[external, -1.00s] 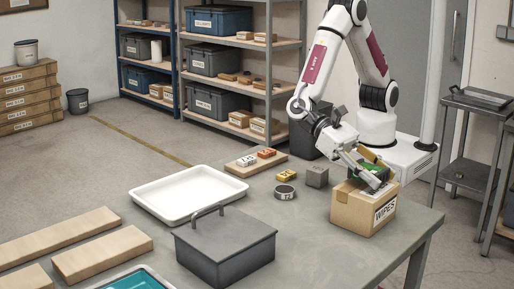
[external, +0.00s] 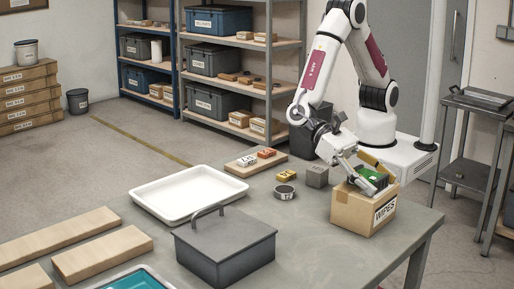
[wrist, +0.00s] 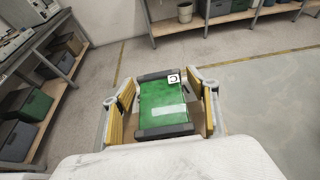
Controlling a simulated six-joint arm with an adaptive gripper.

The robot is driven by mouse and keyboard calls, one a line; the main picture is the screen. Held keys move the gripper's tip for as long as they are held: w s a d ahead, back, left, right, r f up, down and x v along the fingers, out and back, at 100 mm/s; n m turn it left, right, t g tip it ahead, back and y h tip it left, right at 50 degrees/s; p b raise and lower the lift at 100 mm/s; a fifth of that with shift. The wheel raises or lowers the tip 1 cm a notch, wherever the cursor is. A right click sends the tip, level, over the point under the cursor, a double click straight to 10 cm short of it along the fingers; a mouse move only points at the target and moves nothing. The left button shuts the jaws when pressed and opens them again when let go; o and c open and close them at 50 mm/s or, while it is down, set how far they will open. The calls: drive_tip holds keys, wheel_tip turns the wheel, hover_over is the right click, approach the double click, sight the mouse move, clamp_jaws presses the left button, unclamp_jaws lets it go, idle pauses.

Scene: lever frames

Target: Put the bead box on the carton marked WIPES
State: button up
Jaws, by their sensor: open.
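The bead box, green with dark end edges (external: 373,177), sits on top of the carton marked WIPES (external: 357,211), an open-looking brown cardboard box at the right end of the table. In the wrist view the bead box (wrist: 163,105) lies between my two fingers, with a small white marked tag at its far edge. My gripper (external: 369,174) is open around the bead box, one finger on each side. In the wrist view there are gaps between the yellow finger pads and the box. The box's underside is hidden.
A small grey block (external: 317,176) and a dark round tin (external: 285,192) stand left of the carton. A grey lidded box with a handle (external: 225,245) and a white tray (external: 189,195) are further left. The table's right edge is close to the carton.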

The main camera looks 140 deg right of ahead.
drive_tip(key=shift+r, duration=0.2)
drive_tip(key=v, duration=1.2)
drive_tip(key=shift+f, duration=0.1)
idle(0.6)
drive_tip(key=shift+w, duration=0.1)
